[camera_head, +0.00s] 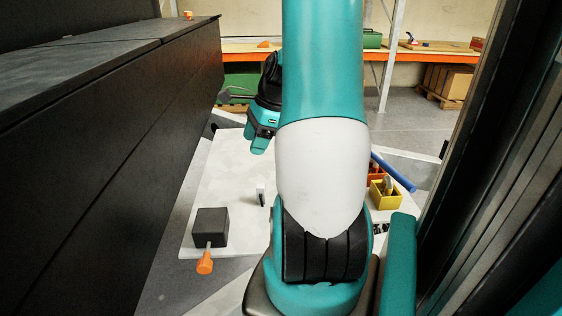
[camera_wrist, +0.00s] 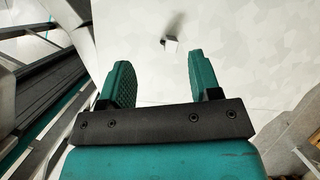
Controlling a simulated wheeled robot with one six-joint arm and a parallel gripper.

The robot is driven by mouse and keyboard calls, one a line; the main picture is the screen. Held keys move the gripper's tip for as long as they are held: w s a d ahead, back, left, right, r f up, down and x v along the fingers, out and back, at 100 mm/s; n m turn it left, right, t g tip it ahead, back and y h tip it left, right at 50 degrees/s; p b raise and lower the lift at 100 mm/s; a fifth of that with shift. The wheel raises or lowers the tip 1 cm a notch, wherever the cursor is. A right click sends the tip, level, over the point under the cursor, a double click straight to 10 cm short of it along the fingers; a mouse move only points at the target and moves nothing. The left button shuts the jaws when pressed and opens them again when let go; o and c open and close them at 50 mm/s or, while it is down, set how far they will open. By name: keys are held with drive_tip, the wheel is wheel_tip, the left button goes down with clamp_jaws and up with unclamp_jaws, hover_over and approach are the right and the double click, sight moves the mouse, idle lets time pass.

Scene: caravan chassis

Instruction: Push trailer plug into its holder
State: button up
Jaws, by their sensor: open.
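My gripper (camera_head: 260,144) hangs over the far part of a pale board (camera_head: 225,165), partly hidden behind my arm. In the wrist view its two teal fingers (camera_wrist: 159,66) are apart with nothing between them. A small white-and-dark piece (camera_head: 261,196) stands on the board, nearer to me than the gripper; I cannot tell whether it is the plug or the holder. No clearly recognisable trailer plug or holder shows; my arm hides part of the board.
A dark block (camera_head: 210,228) sits at the board's near left, with an orange-handled tool (camera_head: 204,263) beside it. A long black cabinet (camera_head: 110,130) walls the left. Yellow (camera_head: 385,194) and orange bins and a blue bar (camera_head: 394,173) lie right. The board's left middle is clear.

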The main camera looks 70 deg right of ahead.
sight(258, 186)
drive_tip(key=s+d+f+m, duration=0.4)
drive_tip(key=s+d, duration=0.1)
drive_tip(key=x, duration=0.5)
drive_tip(key=b+x, duration=0.1)
drive_tip(key=x, duration=0.5)
drive_tip(key=w+b+x, duration=0.1)
drive_tip(key=x, duration=0.4)
drive_tip(key=shift+w+d+f, duration=0.1)
drive_tip(key=shift+d+f, duration=0.2)
drive_tip(key=shift+c, duration=0.4)
drive_tip(key=c, duration=0.9)
drive_tip(key=shift+r+p, duration=2.45)
drive_tip(key=shift+r, duration=0.15)
drive_tip(key=shift+c, duration=0.2)
drive_tip(key=shift+f, duration=0.1)
